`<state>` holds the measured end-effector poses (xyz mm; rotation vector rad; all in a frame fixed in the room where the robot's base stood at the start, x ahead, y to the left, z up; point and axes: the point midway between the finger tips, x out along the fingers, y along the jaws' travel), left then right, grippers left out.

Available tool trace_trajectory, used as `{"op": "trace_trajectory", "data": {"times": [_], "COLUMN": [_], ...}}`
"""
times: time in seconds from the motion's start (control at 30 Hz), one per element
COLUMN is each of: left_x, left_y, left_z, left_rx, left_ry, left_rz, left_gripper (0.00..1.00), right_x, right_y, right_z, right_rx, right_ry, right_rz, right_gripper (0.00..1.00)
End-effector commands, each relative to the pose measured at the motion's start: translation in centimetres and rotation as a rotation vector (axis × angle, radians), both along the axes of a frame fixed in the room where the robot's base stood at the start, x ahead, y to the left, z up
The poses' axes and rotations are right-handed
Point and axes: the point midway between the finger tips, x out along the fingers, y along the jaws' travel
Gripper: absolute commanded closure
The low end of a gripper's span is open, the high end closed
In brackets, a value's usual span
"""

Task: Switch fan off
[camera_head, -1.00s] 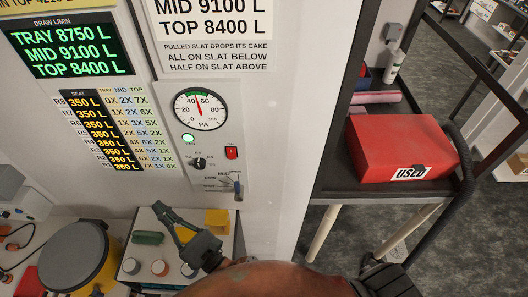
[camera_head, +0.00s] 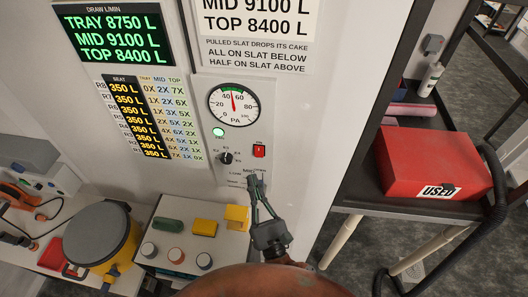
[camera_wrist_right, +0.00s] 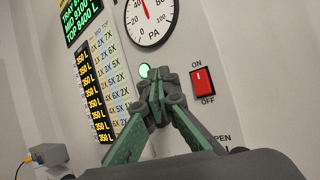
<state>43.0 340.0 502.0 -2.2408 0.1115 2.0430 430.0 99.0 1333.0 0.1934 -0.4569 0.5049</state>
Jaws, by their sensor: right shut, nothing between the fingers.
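The red rocker switch (camera_head: 259,150) is on the white panel, below and right of the round PA gauge (camera_head: 234,103). In the right wrist view the switch (camera_wrist_right: 202,88) has ON printed above it and OFF below. A lamp (camera_head: 218,132) to its left glows green. The gauge needle stands near the middle of the scale. My right gripper (camera_head: 255,181) is shut and empty, just below the switch in the head view. In the wrist view its tips (camera_wrist_right: 153,80) are left of the switch; whether they touch the panel is unclear. My left gripper is out of view.
A black knob (camera_head: 226,158) sits left of the switch. The lever below is mostly hidden by my right gripper. Below the panel is a bench box (camera_head: 180,247) with knobs and yellow blocks. A dark cart with a red box (camera_head: 430,160) stands at right.

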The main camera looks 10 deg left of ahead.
Motion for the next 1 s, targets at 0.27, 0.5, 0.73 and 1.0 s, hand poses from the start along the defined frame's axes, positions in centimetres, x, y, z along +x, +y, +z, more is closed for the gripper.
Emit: {"op": "trace_trajectory", "data": {"times": [0.27,0.5,0.73,1.0], "left_x": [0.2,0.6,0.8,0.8], "left_y": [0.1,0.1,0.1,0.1], "left_z": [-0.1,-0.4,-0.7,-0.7], "left_rx": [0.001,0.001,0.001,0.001], "left_ry": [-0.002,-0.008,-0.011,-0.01], "left_rz": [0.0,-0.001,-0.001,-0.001], "left_gripper": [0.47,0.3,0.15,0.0], "right_x": [0.8,3.7,6.7,8.5], "right_y": [0.0,0.1,0.1,0.1], "right_z": [-0.1,-0.6,-1.1,-1.4], "right_rx": [-0.001,-0.001,-0.001,0.0], "right_ry": [-0.002,-0.003,0.0,0.0], "right_rz": [0.0,0.0,0.0,0.001], "right_gripper": [1.0,1.0,1.0,1.0]}}
